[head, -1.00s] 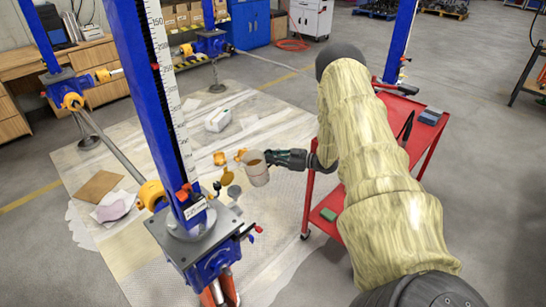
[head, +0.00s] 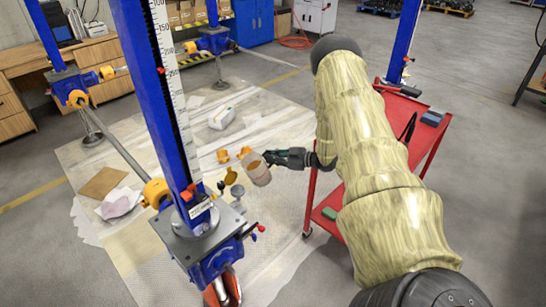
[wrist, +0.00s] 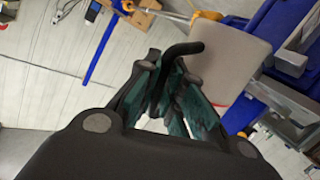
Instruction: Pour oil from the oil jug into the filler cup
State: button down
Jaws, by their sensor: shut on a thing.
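The oil jug (head: 260,172) is a pale, translucent vessel with brown oil showing near its mouth. It is in the air to the right of the nearest blue screw jack, tilted with its mouth toward the upper left. My gripper (head: 278,157) is shut on its black handle, to the right of the jug. In the wrist view, the fingers (wrist: 172,80) close around the dark handle (wrist: 183,50) and the jug's wall (wrist: 232,52) shows beyond. A small dark cup-like fitting (head: 221,186) by the jack may be the filler cup; its opening is too small to make out.
The near jack (head: 195,230) has a grey top plate, a blue scaled column and red knobs close to the jug.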

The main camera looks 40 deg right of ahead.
aim_at(269, 152)
jog(key=shift+a+r+n+p, duration=0.3)
jog(key=shift+a+p, duration=0.1)
jog(key=shift+p, duration=0.05)
jog(key=shift+a+r+n+g+h+p, duration=0.15)
jog(key=shift+a+r+n+h+p, duration=0.15)
jog(key=shift+r+p, duration=0.25)
jog(key=shift+a+r+n+g+h+p, duration=0.2)
jog(key=shift+r+n+h+p, duration=0.2)
jog(key=shift+p, duration=0.3)
jog(key=shift+a+r+n+g+h+p, duration=0.2)
jog(key=shift+r+h+p, duration=0.1)
jog(key=shift+r+p, duration=0.3)
jog(key=shift+w+a+r+n+h+p, duration=0.1)
jog(key=shift+a+r+n+h+p, duration=0.15)
jog(key=shift+r+p, duration=0.2)
jog(key=shift+s+a+r+n+h+p, duration=0.1)
jog(key=shift+a+r+n+h+p, duration=0.1)
jog(key=shift+r+n+p, duration=0.25)
jog(key=shift+w+a+r+n+h+p, duration=0.15)
jog(key=shift+r+h+p, duration=0.15)
jog(key=shift+r, duration=0.3)
jog(key=shift+a+r+n+g+h+p, duration=0.2)
jog(key=shift+a+r+n+h+p, duration=0.15)
jog(key=shift+r, duration=0.25)
jog(key=shift+a+r+n+g+h+p, duration=0.1)
jog(key=shift+a+r+n+g+p, duration=0.1)
jog(key=shift+a+r+p, duration=0.3)
jog(key=shift+a+r+n+h, duration=0.7)
jog(key=shift+a+r+h, duration=0.2)
jog(key=shift+a+r, duration=0.4)
